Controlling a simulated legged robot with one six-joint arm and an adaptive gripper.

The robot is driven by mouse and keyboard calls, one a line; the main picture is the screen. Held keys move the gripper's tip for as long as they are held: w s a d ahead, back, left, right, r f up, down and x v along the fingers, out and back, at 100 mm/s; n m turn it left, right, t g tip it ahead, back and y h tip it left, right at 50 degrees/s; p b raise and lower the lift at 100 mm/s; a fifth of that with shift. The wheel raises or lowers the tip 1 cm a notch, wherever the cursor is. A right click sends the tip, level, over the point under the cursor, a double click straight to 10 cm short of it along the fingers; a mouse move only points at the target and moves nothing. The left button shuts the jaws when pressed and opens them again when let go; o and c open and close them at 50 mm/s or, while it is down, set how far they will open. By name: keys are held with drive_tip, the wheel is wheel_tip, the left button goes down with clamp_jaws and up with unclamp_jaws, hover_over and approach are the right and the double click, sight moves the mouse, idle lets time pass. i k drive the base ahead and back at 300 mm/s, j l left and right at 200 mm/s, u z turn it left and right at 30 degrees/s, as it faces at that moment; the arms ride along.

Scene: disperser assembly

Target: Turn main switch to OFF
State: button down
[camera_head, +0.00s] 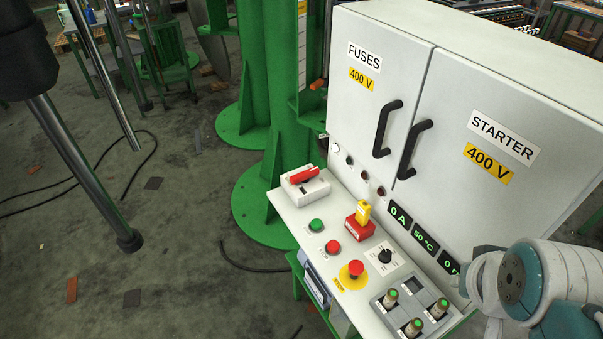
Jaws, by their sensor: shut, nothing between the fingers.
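A white control panel (288,211) slopes below a white cabinet. At its far left end sits a light box with a red lever handle (304,174), the handle lying across the box. Nearer the middle stands a red block (360,228) with an upright yellow handle (363,211). No readable label shows which of these is the main switch. Parts of my arm (525,280) show at the lower right, beside the panel's right end and apart from both handles. My gripper does not show.
The panel also holds a green button (316,225), a red button (333,246), a red mushroom button on yellow (355,269), a black knob (385,256) and several green-topped controls. Cabinet handles (387,128) stick out above. Green columns (283,90) stand behind; open floor lies left.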

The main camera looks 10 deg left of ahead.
sight(304, 176)
drive_tip(key=j+u, duration=0.2)
drive_tip(key=j, duration=0.95)
drive_tip(key=j+u, duration=0.1)
drive_tip(key=j, duration=0.15)
drive_tip(key=i+j+u, duration=0.1)
drive_tip(key=i+z, duration=0.1)
drive_tip(key=i, duration=0.25)
drive_tip(key=i+j+z, duration=0.15)
drive_tip(key=z, duration=0.15)
drive_tip(key=i, duration=0.1)
